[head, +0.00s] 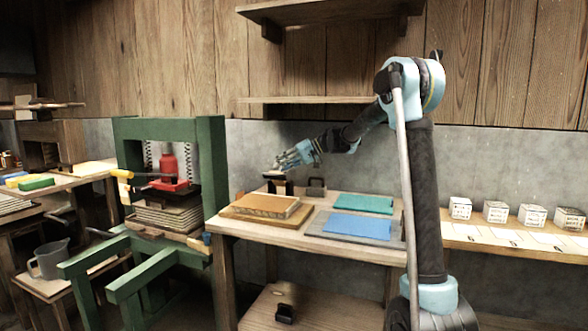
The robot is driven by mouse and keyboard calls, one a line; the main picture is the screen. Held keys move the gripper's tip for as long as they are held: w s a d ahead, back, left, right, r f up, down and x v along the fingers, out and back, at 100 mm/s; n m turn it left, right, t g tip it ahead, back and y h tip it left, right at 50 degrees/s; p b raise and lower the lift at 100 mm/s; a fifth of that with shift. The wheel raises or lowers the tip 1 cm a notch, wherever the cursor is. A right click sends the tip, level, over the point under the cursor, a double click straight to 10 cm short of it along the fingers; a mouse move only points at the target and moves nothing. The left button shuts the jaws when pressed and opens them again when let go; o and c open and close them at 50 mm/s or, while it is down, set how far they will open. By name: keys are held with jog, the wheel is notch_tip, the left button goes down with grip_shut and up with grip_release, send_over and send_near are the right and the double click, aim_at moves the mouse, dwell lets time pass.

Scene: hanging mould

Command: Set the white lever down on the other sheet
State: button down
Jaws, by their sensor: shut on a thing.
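My gripper (280,165) is light blue, at the end of my arm, over the back left of the wooden table. It is shut on the white lever (272,174), which shows only as a small pale piece at the fingertips; its shape is hard to make out. A green sheet (363,203) lies at the back right of the table. A blue sheet (358,228) lies in front of it on a grey board (318,226). Both sheets are to the right of my gripper and lower than it.
A wooden frame (264,206) lies on a brown board at the table's left. A dark block (316,187) stands at the back edge. A green press (125,170) stands left. Several white boxes (495,212) stand right. A shelf (305,100) hangs above.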

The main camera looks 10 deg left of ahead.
aim_at(276, 172)
jog(key=shift+s+a+n+t+h, duration=0.1)
jog(key=shift+s+n+t+h, duration=0.2)
jog(key=shift+s+n+t, duration=0.7)
jog(key=shift+s+a+f+n+t, duration=0.15)
jog(key=shift+s+n+t, duration=0.3)
jog(key=shift+s, duration=0.2)
jog(key=shift+s+a+f+n+t, duration=0.1)
jog(key=shift+s+n+t, duration=0.25)
jog(key=shift+s+t, duration=0.25)
jog(key=shift+s+a+f+n+t+h, duration=0.1)
jog(key=shift+s+f+n+t+h, duration=0.3)
jog(key=shift+s+n+t, duration=0.2)
jog(key=shift+s+f, duration=0.25)
jog(key=shift+s, duration=0.1)
jog(key=shift+a, duration=0.1)
jog(key=c, duration=1.3)
grip_release()
jog(key=shift+c, duration=0.2)
